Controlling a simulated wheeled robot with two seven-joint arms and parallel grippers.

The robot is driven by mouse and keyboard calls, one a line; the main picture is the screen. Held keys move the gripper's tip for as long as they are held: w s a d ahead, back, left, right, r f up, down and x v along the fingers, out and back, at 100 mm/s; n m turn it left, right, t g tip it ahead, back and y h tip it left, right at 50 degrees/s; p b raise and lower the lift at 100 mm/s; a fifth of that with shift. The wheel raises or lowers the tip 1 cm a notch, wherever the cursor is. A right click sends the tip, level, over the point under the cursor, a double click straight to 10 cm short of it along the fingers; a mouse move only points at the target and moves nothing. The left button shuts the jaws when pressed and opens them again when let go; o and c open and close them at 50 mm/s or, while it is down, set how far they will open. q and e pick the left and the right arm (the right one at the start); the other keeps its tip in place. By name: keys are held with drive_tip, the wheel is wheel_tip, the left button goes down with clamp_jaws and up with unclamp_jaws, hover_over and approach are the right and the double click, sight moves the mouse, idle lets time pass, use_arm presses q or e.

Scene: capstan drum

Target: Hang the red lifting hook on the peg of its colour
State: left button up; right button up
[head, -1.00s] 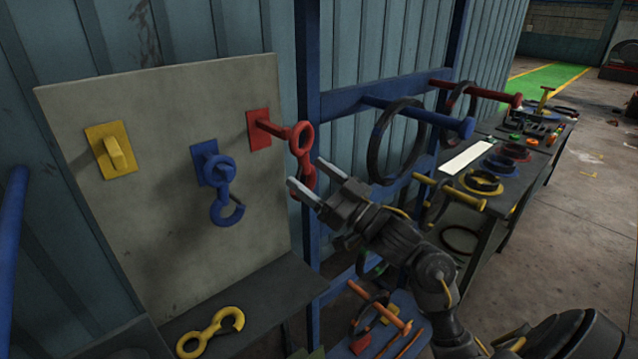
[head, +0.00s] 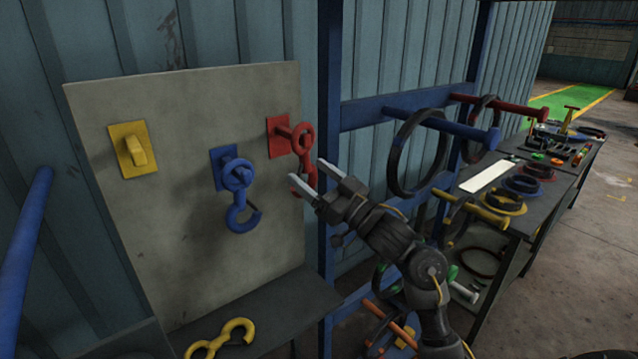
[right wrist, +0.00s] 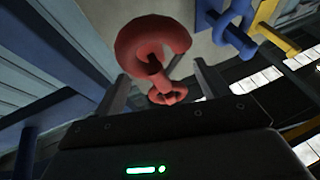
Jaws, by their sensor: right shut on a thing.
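The red lifting hook (head: 302,150) hangs upright with its eye at the outer end of the red peg, which stands on a red plate (head: 277,138) on the upright grey board. I cannot tell how far the eye is around the peg. My right gripper (head: 317,179) reaches in from the right, shut on the red hook low on its body. In the right wrist view the hook (right wrist: 155,38) shows between the two fingers (right wrist: 160,90). My left gripper is not in view.
A blue hook (head: 240,200) hangs on the blue peg, left of the red one. The yellow peg (head: 134,150) is bare. A yellow hook (head: 222,338) lies on the dark shelf (head: 285,305) below. A blue rack (head: 328,110) with rings stands right of the board.

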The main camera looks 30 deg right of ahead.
sight(311, 181)
drive_tip(key=shift+w+a+b, duration=0.15)
drive_tip(key=shift+w+b, duration=0.4)
drive_tip(key=shift+w, duration=0.45)
drive_tip(key=shift+w+f, duration=0.25)
drive_tip(key=shift+w, duration=0.25)
drive_tip(key=shift+w+f, duration=0.1)
drive_tip(key=o, duration=1.5)
drive_tip(key=shift+a, duration=0.1)
drive_tip(key=shift+o, duration=0.2)
drive_tip(key=shift+f, duration=0.25)
drive_tip(key=b+v, duration=0.4)
drive_tip(key=v, duration=0.6)
drive_tip(key=shift+s, duration=0.35)
